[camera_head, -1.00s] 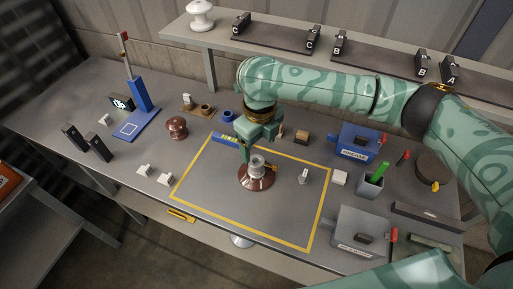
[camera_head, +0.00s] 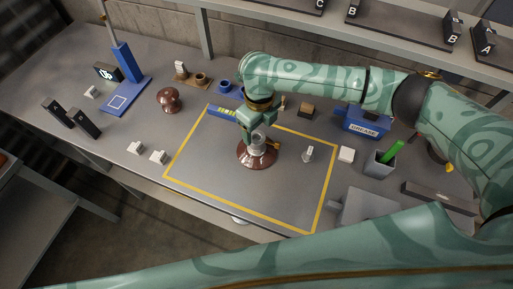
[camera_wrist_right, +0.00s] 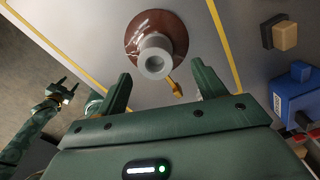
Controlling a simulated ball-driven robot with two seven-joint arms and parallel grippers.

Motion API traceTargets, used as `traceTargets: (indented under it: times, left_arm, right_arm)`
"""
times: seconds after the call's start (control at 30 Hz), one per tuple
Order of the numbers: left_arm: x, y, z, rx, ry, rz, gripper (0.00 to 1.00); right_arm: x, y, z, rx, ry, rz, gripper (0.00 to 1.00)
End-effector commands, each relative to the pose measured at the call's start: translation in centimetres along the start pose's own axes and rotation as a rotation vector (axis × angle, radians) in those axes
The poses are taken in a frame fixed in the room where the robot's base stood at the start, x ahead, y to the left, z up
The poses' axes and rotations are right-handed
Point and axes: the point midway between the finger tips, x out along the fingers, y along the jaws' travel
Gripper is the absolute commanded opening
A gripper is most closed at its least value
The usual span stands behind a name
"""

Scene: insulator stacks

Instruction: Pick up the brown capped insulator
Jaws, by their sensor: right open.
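The brown capped insulator (camera_head: 257,156) stands upright inside the yellow outline on the table. It has a glossy brown disc and a grey cap. In the right wrist view the insulator (camera_wrist_right: 150,30) shows its round grey cap, with a small brass-coloured piece beside it. My right gripper (camera_head: 256,132) is just over the cap and partly hides it in the head view. In the wrist view the fingers of my right gripper (camera_wrist_right: 162,90) are apart and empty, with the cap just beyond their tips. My left gripper (camera_wrist_right: 62,90) appears small at the left of the wrist view; its jaw state is unclear.
Another brown insulator piece (camera_head: 169,99) stands left of the yellow outline (camera_head: 325,190). White blocks (camera_head: 158,157) lie at the left. A blue grease box (camera_head: 362,124) and a grey cup (camera_head: 380,164) with a green item stand right. A shelf runs along the back.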

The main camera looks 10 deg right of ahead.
Motion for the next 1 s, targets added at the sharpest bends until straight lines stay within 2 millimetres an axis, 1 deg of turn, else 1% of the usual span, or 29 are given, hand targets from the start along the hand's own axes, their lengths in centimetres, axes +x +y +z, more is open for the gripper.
traceTargets:
  times: [0.2,0.3,0.37,0.53,0.57,0.6,0.67,0.7,0.8,1.0]
  left_arm:
    - [1.4,0.2,0.4,0.0,-0.007,0.003,0.51]
    - [1.8,0.2,0.6,0.0,-0.011,0.004,0.51]
    - [1.9,0.3,0.7,0.001,-0.012,0.004,0.51]
    - [1.7,0.3,0.8,0.001,-0.013,0.005,0.51]
    - [1.7,0.3,0.8,0.001,-0.014,0.005,0.51]
    - [1.7,0.3,0.8,0.001,-0.014,0.005,0.51]
    - [1.7,0.3,0.9,0.001,-0.015,0.005,0.51]
    - [1.7,0.3,0.9,0.001,-0.016,0.006,0.51]
    - [1.7,0.4,0.9,0.001,-0.016,0.006,0.51]
    - [1.7,0.4,0.9,0.0,-0.016,0.006,0.51]
  right_arm:
    - [3.4,0.7,0.2,0.001,0.003,0.001,0.7]
    - [4.8,0.7,0.2,0.001,0.003,0.001,0.7]
    - [5.1,0.7,0.2,0.0,0.002,0.0,0.7]
    - [4.9,0.6,0.2,0.0,0.0,-0.001,0.7]
    - [4.9,0.6,0.2,0.0,0.0,-0.001,0.64]
    - [4.9,0.6,0.2,0.0,0.0,-0.001,0.53]
    - [4.9,0.6,0.2,0.0,0.0,-0.001,0.36]
    - [4.9,0.6,0.2,0.0,0.0,-0.001,0.25]
    - [4.9,0.6,0.2,0.0,0.0,-0.001,0.0]
    - [4.8,0.6,0.3,0.0,-0.002,-0.001,0.0]
